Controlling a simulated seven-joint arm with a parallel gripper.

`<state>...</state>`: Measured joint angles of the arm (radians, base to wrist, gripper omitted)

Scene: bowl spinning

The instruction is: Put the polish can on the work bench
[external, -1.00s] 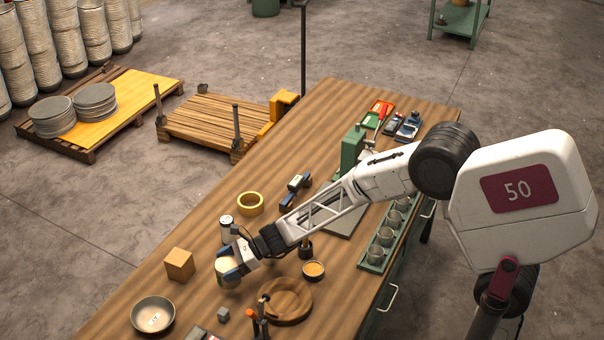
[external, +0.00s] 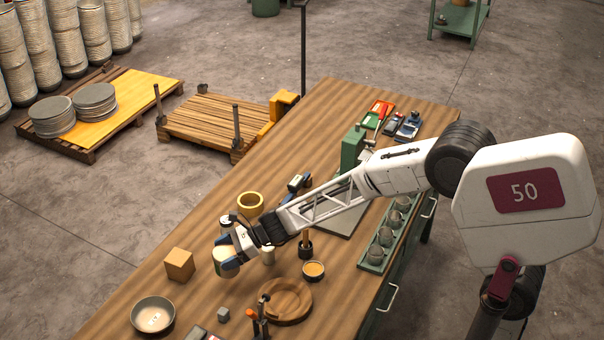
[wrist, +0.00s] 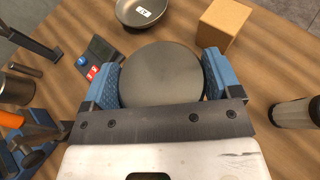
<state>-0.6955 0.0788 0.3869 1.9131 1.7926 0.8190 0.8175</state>
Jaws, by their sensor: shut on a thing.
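The polish can (external: 221,263), a short round can with a pale top, is between the blue fingers of my gripper (external: 228,258). In the wrist view the round grey-brown top of the can (wrist: 160,75) fills the gap between the two fingers of my gripper (wrist: 162,82), which is shut on it. The can is over the near-left part of the wooden work bench (external: 200,318). I cannot tell how far its base is above the wood. The fingers hide part of its side.
A cardboard box (external: 179,264) stands left of the can, and a bowl (external: 153,315) is nearer the front. A wooden round dish (external: 287,301), a small tin (external: 313,270) and a yellow ring (external: 250,203) are around. Bare wood shows between the box and wooden dish.

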